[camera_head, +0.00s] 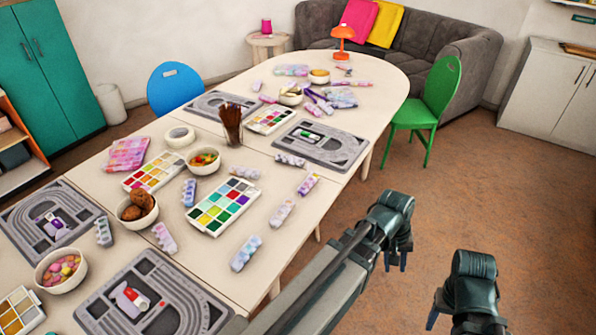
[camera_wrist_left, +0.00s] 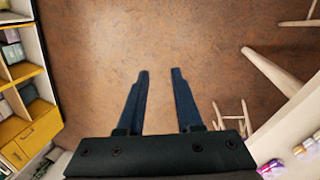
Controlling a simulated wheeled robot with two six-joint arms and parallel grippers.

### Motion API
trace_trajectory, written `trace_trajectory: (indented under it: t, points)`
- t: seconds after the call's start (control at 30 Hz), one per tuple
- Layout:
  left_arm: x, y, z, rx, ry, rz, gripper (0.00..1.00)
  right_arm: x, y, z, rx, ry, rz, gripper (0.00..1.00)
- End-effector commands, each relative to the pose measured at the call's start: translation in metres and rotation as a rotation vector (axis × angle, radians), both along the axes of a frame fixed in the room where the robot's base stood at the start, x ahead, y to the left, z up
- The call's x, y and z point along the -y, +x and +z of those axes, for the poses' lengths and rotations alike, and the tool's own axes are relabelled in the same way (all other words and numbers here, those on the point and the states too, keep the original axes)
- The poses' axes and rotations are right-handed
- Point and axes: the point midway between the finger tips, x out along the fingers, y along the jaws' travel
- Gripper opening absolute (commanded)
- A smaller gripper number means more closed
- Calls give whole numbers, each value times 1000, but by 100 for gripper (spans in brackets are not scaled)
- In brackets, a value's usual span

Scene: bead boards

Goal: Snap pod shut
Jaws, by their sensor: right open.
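Several small items could be the pod, and I cannot tell which is meant or whether its lid is open. A white and red item (camera_head: 132,298) lies on the near grey bead board (camera_head: 188,318). A white and purple item (camera_head: 56,224) lies on the left board (camera_head: 18,222). Long pastel cases lie along the table edge, such as a blue-lilac one (camera_head: 245,252) and a pink-white one (camera_head: 282,213). My left gripper (camera_head: 395,262) hangs off the table's right side over the floor, open and empty; its parted fingers show in the left wrist view (camera_wrist_left: 159,72). My right gripper (camera_head: 440,316) is open, further right, also over the floor.
The long pale table (camera_head: 300,228) holds paint palettes (camera_head: 224,206), bowls of beads (camera_head: 62,271), a brush cup (camera_head: 232,125) and more boards. A green chair (camera_head: 425,115) stands at its far right side. The brown floor (camera_head: 510,190) to the right is clear.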

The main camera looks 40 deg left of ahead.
Motion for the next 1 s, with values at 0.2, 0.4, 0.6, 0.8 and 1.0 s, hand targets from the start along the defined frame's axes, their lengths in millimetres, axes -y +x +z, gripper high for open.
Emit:
trace_trajectory:
  t: [0.2, 0.4, 0.6, 0.8, 1.0]
  points:
    - [-99, 84, -33, -1, -365, 822, 34, 0, 0, -57, 0, 0, 0, 57]
    - [-228, 131, -36, -53, -787, 1519, 34, 0, 0, -98, 0, 0, 0, 57]
    - [-367, 135, -28, -151, -1262, 2044, 34, 0, 0, -130, 0, 0, 1, 57]
    - [-461, 115, -18, -250, -1629, 2294, 34, 0, 0, -147, 0, 0, 1, 57]
    - [-492, 104, -12, -299, -1773, 2363, 34, 0, 0, -151, 0, 0, 1, 57]
